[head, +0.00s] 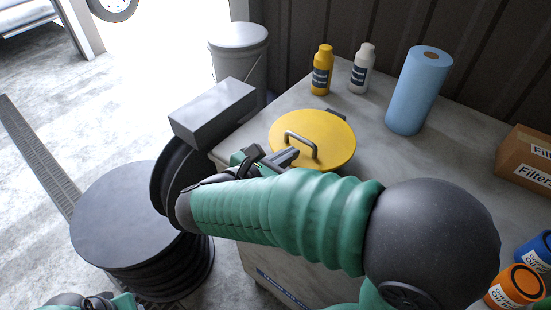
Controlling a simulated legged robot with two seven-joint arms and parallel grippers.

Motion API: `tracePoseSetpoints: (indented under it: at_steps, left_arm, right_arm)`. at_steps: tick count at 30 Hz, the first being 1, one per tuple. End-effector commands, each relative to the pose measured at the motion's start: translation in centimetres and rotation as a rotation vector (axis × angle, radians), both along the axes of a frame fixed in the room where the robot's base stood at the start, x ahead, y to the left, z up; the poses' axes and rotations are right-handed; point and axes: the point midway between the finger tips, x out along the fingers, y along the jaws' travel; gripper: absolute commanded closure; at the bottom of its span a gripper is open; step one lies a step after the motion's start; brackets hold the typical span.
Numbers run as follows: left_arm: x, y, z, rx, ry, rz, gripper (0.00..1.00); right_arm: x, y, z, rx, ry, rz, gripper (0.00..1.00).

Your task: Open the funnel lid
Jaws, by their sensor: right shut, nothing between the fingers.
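The funnel lid (335,135) is a round yellow disc with a grey bar handle (302,141) on top. It lies flat at the near left of the grey table, with a small dark piece at its far edge. The funnel under it is hidden. My right gripper (287,157) is shut and empty at the lid's near left edge, close to the handle's near end. I cannot tell whether it touches the lid or handle. My right arm covers the table's near side. A bit of my left arm shows at the bottom left; its gripper is out of view.
Yellow (322,72) and white (361,70) bottles and a blue paper roll (418,92) stand behind the lid. A grey bucket (238,52) and a dark drum (125,215) stand left of the table.

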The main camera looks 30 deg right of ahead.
Motion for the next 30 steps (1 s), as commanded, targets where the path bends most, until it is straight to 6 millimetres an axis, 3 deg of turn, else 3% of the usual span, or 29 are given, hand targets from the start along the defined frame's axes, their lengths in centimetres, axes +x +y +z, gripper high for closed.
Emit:
tracePoseSetpoints:
  at_steps: [6,19,26,30]
  left_arm:
    - [0.0,0.0,0.3,0.0,0.0,0.0,0.64]
    - [0.0,0.0,0.7,0.0,0.0,0.0,0.64]
    - [0.0,0.0,2.9,0.0,0.0,0.0,0.64]
    - [0.0,0.0,5.5,0.0,0.0,0.0,0.64]
  right_arm:
    - [0.7,-1.9,-0.8,0.001,0.0,-0.001,1.0]
    - [0.8,-2.1,-0.6,0.007,0.002,-0.001,1.0]
    - [0.8,-2.3,0.9,0.05,0.02,-0.003,1.0]
    - [0.9,-2.6,2.7,0.106,0.04,-0.003,1.0]
